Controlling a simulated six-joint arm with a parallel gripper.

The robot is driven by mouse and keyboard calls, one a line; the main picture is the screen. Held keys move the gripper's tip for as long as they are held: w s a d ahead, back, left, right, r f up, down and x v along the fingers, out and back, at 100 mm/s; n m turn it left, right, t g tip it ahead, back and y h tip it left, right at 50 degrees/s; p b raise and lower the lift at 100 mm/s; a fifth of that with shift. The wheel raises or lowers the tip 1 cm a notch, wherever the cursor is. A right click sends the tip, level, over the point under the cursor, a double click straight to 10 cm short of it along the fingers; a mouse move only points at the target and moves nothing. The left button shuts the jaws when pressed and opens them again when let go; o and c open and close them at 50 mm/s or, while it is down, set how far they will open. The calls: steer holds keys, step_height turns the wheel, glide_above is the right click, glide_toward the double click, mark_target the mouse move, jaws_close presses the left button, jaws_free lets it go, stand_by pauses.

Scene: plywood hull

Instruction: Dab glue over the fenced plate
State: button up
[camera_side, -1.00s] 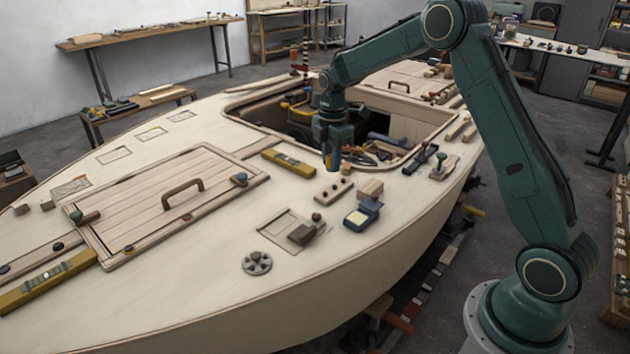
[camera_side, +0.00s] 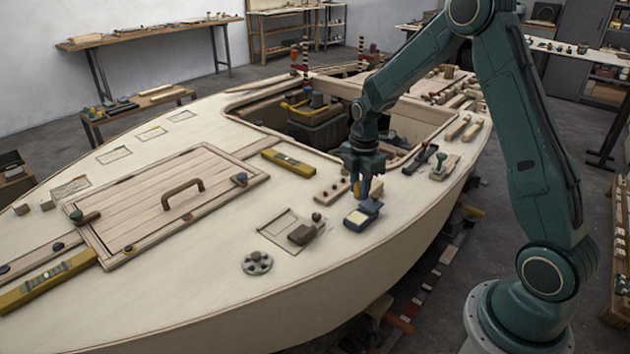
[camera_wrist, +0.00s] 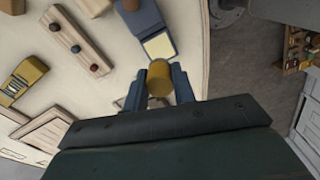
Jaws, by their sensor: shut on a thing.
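My gripper (camera_side: 366,188) points down, shut on an amber cylinder (camera_wrist: 160,78) that sits between its blue fingers in the wrist view. In the side view the cylinder is mostly hidden by the fingers. Just below it is a small blue tray (camera_side: 358,217) with a pale yellow pad (camera_wrist: 159,46). I cannot tell whether the cylinder's lower end touches the pad. A pale rectangular plate (camera_side: 281,222) with an outlined edge lies on the deck to the left of the tray; it may be the fenced plate. A dark brown block (camera_side: 303,234) lies at its right side.
A wooden strip with dark knobs (camera_side: 331,190) lies close to the left of my gripper. A spoked wheel (camera_side: 257,263) lies in front of the plate. Behind is the open cockpit well (camera_side: 320,130). A hatch with a handle (camera_side: 183,190) is at left.

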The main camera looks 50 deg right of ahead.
mark_target(357, 218)
steer(key=shift+f, duration=0.15)
steer(key=shift+f, duration=2.8)
steer(key=shift+f, duration=0.65)
stand_by(0.7)
steer(key=shift+r, duration=0.1)
steer(key=shift+r, duration=3.5)
steer(key=s+a+f+m, duration=0.1)
steer(key=a+f+m, duration=0.1)
steer(key=a+m, duration=1.2)
steer(key=shift+f+m, duration=0.4)
